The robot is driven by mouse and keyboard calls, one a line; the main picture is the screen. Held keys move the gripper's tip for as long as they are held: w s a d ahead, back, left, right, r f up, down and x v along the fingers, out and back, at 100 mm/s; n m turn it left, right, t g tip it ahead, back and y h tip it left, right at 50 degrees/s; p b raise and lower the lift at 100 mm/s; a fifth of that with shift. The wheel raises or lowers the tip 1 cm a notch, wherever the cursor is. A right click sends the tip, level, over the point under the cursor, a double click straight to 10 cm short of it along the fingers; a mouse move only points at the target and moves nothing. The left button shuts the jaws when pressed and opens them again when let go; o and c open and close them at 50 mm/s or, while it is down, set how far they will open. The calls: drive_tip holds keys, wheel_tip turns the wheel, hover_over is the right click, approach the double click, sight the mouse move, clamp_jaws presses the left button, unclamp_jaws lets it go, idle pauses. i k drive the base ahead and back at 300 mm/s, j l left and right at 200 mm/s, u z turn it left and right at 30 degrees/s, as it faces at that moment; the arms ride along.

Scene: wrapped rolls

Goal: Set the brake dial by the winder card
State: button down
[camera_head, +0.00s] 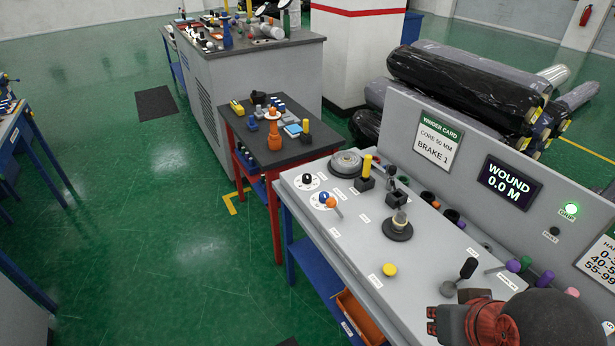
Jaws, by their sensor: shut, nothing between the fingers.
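The winder card (438,138) on the upright panel has a green header and reads "CORE 50 MM, BRAKE 1". Two small white dials sit at the far left end of the grey console top: one with a black knob (307,179), one with blue and orange parts (326,201). Their labels and marks are too small to read, so I cannot tell which is the brake dial or its setting. My gripper (438,319) is at the bottom right over the console's near end, shut and empty, well away from both dials. My wrist hides part of the console.
The console (355,240) carries a round metal disc (346,163), a yellow-topped post (366,167), a dark spindle (398,228), a yellow button (389,270) and a black-handled lever (467,270). A display (509,183) reads "WOUND 0.0 M"; a green lamp (571,209) glows beside it. Wrapped rolls (465,85) lie behind.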

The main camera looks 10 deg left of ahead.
sight(306, 178)
drive_tip(key=i+j, duration=1.5)
drive_tip(key=i, duration=0.2)
